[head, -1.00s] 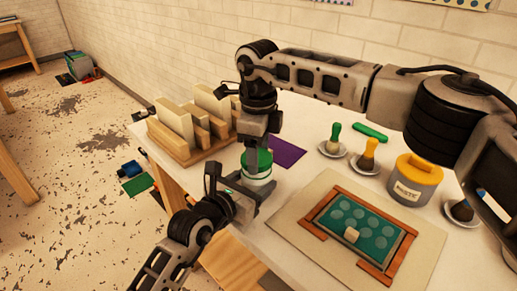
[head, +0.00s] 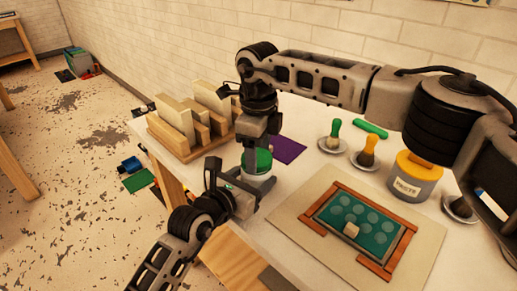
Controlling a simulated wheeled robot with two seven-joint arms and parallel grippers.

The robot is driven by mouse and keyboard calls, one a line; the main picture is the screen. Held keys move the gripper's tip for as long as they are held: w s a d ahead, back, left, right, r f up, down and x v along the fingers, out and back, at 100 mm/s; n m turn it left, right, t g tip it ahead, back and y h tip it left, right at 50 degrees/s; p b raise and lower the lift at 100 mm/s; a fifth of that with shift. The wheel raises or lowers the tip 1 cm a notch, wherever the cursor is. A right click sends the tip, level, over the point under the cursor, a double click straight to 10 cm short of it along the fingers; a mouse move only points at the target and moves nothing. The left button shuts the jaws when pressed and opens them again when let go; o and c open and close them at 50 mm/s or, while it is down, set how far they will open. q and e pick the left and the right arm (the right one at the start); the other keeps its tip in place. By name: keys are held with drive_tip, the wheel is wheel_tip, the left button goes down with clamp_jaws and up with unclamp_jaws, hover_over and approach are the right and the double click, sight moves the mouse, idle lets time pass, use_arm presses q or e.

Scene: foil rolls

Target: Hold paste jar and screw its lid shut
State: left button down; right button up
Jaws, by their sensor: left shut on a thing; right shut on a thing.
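A small white jar (head: 261,181) with a green lid (head: 264,161) stands upright near the left edge of the white table. My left gripper (head: 245,192) is shut on the jar body from the front left, hiding part of it. My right gripper (head: 258,148) points straight down from above and is shut on the green lid. The lid sits on top of the jar; whether it is fully seated I cannot tell. A grey jar labelled PASTE (head: 408,188) with a yellow lid stands apart at the right.
A wooden rack (head: 180,148) with pale blocks stands behind the held jar. A purple sheet (head: 288,150), dishes with a green stamp (head: 333,135) and an orange stamp (head: 367,153), and a green printing board (head: 352,222) lie to the right.

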drive_tip(key=m, duration=0.9)
drive_tip(key=shift+s+a, duration=0.1)
drive_tip(key=shift+a, duration=0.05)
drive_tip(key=m, duration=0.5)
drive_tip(key=shift+a+m, duration=0.1)
drive_tip(key=shift+m, duration=0.2)
drive_tip(key=m, duration=0.4)
drive_tip(key=shift+m, duration=0.4)
drive_tip(key=m, duration=0.2)
drive_tip(key=shift+a+m, duration=0.1)
drive_tip(key=shift+m, duration=0.3)
drive_tip(key=m, duration=1)
drive_tip(key=shift+w, duration=0.2)
drive_tip(key=m, duration=0.4)
drive_tip(key=shift+w, duration=0.1)
